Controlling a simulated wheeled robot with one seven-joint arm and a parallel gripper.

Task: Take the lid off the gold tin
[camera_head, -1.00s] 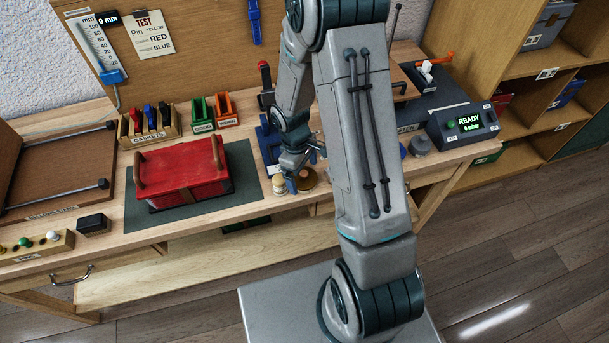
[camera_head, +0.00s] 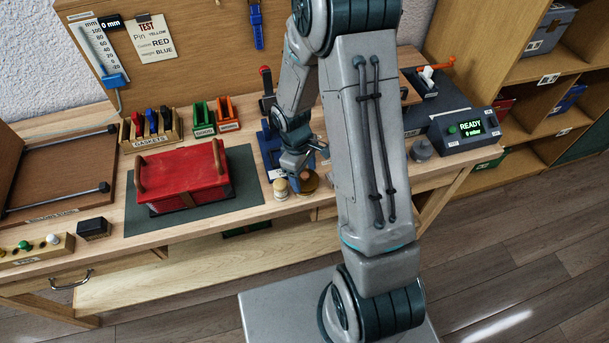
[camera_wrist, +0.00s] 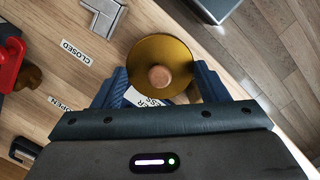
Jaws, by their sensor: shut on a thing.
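The gold tin's round lid (camera_wrist: 178,52), with a copper-brown knob (camera_wrist: 160,77) at its centre, fills the space between my blue fingers in the wrist view. In the head view my gripper (camera_head: 294,178) is at the bench's front part, by the gold tin (camera_head: 309,184). The tin's body is mostly hidden under the lid and behind the fingers. I cannot tell whether the lid is clear of the body.
A small cream-topped jar (camera_head: 281,188) stands just left of the tin. A red box (camera_head: 182,178) sits on a dark mat (camera_head: 238,190) further left. CLOSED (camera_wrist: 76,52) and OPEN (camera_wrist: 60,105) labels lie on the wood. The bench's front edge is close.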

